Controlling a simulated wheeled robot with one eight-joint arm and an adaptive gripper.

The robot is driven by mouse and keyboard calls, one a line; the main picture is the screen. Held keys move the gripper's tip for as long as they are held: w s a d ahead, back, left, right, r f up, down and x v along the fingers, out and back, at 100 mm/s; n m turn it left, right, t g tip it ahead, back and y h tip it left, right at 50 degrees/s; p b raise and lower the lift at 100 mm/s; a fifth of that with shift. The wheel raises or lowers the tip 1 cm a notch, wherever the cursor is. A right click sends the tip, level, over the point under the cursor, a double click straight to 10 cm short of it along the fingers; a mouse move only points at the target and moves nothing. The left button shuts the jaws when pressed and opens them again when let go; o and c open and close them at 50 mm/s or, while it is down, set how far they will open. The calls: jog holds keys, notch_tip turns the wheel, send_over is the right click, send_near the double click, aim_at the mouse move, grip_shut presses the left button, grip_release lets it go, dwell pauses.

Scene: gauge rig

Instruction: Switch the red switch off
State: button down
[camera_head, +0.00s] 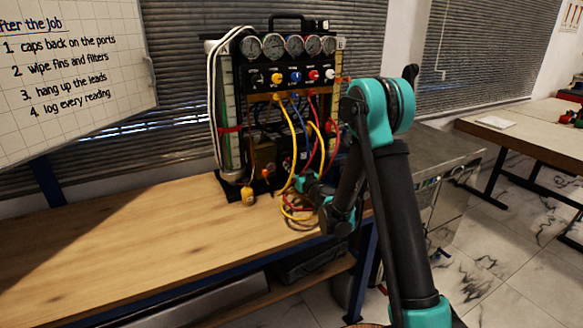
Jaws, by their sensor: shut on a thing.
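The gauge rig (298,66) stands at the right end of the wooden bench. It has a row of round gauges on top and yellow, blue, red and white knobs below. A red knob (313,75) shows in that row; I cannot make out a separate red switch. My gripper (303,180) is low at the front of the rig, among the hoses by a dark box. It is shut on a part there, but its fingertips and that part are too small and covered to tell apart.
Yellow, blue and red hoses hang in front of the rig, and some loop onto the bench around my wrist. The wooden bench (130,255) is clear to the left. A metal cabinet (450,165) stands at right.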

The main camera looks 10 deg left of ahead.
jog(key=c, duration=1.4)
grip_release()
jog(key=shift+r, duration=0.1)
notch_tip(320, 180, up, 10)
jog(key=shift+s, duration=0.1)
